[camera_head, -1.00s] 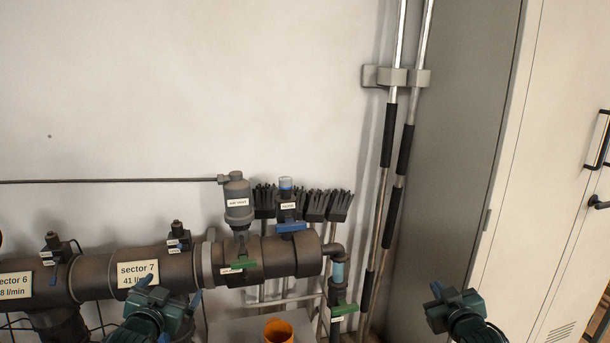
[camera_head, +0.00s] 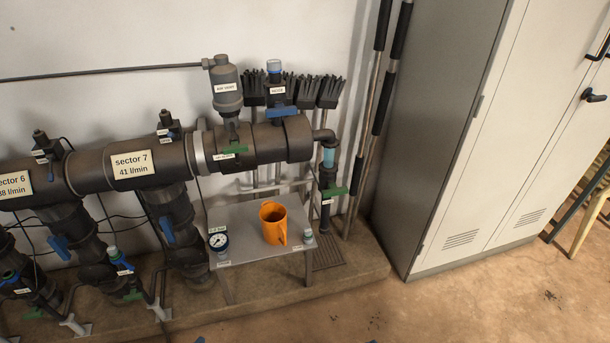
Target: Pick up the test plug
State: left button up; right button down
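A small light-capped grey-green fitting (camera_head: 308,236) stands at the right edge of a small grey table; it may be the test plug, but it is too small to be sure. A similar pale-capped piece (camera_head: 112,252) sits on the pipework at the lower left. Of my grippers, only tiny blue specks show at the bottom edge, probably fingertips: left (camera_head: 200,341) and right (camera_head: 373,341). Both lie well below the table in the picture, apart from everything on it. Their opening is hidden.
The grey table (camera_head: 250,255) holds an orange mug (camera_head: 273,222) and a round gauge (camera_head: 218,241). The thick manifold pipe (camera_head: 150,160) with valves runs above and left of it. A tall cabinet (camera_head: 480,130) stands right. The floor (camera_head: 400,310) in front is clear.

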aim_at(308, 231)
jog(key=u, duration=1.95)
jog(key=z, duration=1.45)
jog(key=i+l+u, duration=0.2)
jog(key=i, duration=0.15)
jog(key=i+l+u, duration=0.2)
jog(key=i+j, duration=0.05)
jog(key=i, duration=0.05)
